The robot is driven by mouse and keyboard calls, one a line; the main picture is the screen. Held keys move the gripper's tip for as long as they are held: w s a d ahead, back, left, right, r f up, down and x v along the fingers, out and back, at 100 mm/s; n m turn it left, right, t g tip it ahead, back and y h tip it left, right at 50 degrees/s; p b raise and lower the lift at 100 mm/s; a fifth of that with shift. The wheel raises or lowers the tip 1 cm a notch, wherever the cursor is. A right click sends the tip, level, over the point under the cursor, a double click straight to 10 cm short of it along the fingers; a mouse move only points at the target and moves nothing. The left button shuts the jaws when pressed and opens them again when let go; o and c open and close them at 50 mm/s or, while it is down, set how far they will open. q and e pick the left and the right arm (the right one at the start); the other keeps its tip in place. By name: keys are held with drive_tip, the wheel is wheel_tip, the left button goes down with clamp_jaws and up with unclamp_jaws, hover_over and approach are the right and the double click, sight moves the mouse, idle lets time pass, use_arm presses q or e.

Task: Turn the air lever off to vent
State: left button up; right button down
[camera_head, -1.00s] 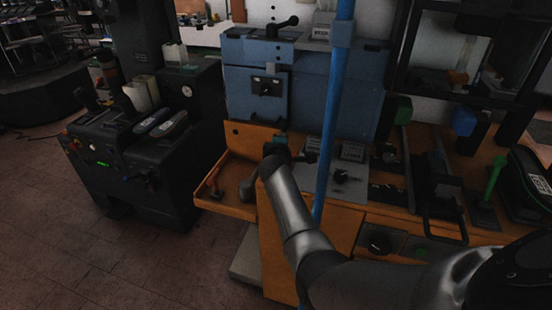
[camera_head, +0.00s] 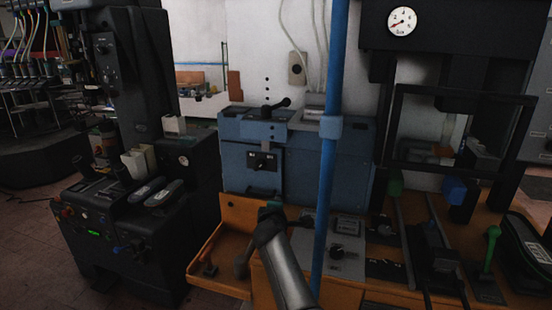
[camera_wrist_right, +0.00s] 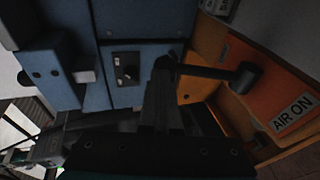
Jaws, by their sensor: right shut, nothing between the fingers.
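The air lever (camera_wrist_right: 218,73) is a dark bar with a round black knob, beside an orange panel in the right wrist view. A white "AIR ON" label (camera_wrist_right: 293,115) is on that panel near the knob. In the head view the lever's knob end (camera_head: 243,264) shows just left of my right arm, above the orange tray. My right gripper (camera_wrist_right: 161,95) is shut and empty, with its fingers close to the lever's inner end; I cannot tell whether they touch. In the head view its fingers are hidden by my wrist. My left gripper is out of view.
A blue cabinet (camera_head: 233,160) with a black top handle (camera_head: 275,105) stands behind. A blue post (camera_head: 325,200) rises just right of my arm. A dark machine (camera_head: 150,230) stands left. The orange bench holds several levers at right, including a green one (camera_head: 489,245). A gauge (camera_head: 402,21) hangs above.

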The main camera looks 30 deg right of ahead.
wheel_tip(320, 180, up, 16)
drive_tip(key=p, duration=0.3)
drive_tip(key=shift+p, duration=0.4)
drive_tip(key=shift+s+a, duration=0.1)
